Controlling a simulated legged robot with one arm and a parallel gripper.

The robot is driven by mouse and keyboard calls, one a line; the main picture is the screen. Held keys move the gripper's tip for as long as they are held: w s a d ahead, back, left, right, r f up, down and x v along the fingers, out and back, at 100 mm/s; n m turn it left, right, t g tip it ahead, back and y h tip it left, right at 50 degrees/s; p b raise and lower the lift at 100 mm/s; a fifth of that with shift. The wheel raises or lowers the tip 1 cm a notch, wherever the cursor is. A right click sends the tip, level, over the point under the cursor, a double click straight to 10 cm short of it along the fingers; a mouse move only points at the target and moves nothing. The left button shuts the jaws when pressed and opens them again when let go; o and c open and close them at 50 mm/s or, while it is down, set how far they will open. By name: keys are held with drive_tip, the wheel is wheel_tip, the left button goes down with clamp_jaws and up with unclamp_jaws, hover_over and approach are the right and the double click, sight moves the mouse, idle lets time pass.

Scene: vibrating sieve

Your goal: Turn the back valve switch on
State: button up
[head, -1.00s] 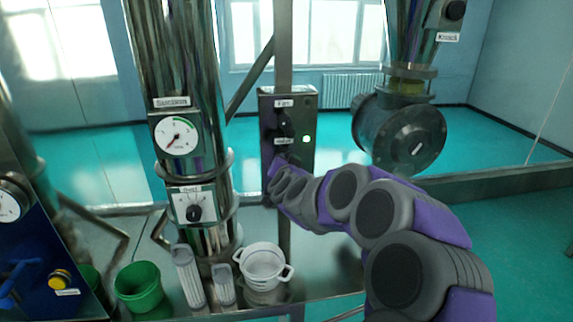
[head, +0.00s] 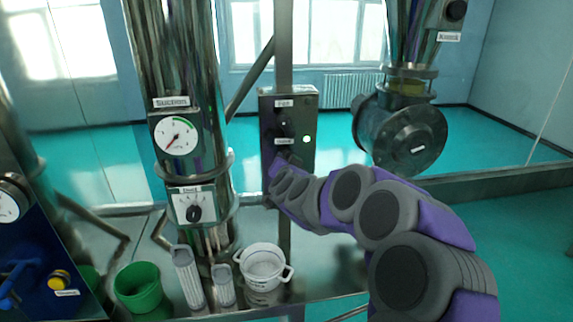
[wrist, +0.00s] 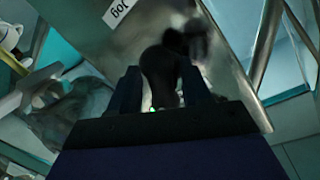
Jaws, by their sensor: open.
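A grey control box (head: 304,165) with dark switch knobs and small white labels stands behind the bench in the head view. The writing on its labels is too small to read surely, so I cannot tell which knob is the back valve switch. My gripper reaches the lower part of this box, and its fingertips are hidden there. In the wrist view my gripper (wrist: 161,85) is open. A dark knob (wrist: 160,72) on the metal panel shows between or just beyond its two fingers; contact cannot be told.
Left of the box, a steel column carries a suction gauge (head: 176,135) and a dial (head: 192,208). A flanged steel housing (head: 408,140) is at right, above my arm.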

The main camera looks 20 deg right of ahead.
drive_tip(key=shift+s, duration=0.1)
drive_tip(key=v, duration=1.7)
drive_tip(key=shift+a, duration=0.1)
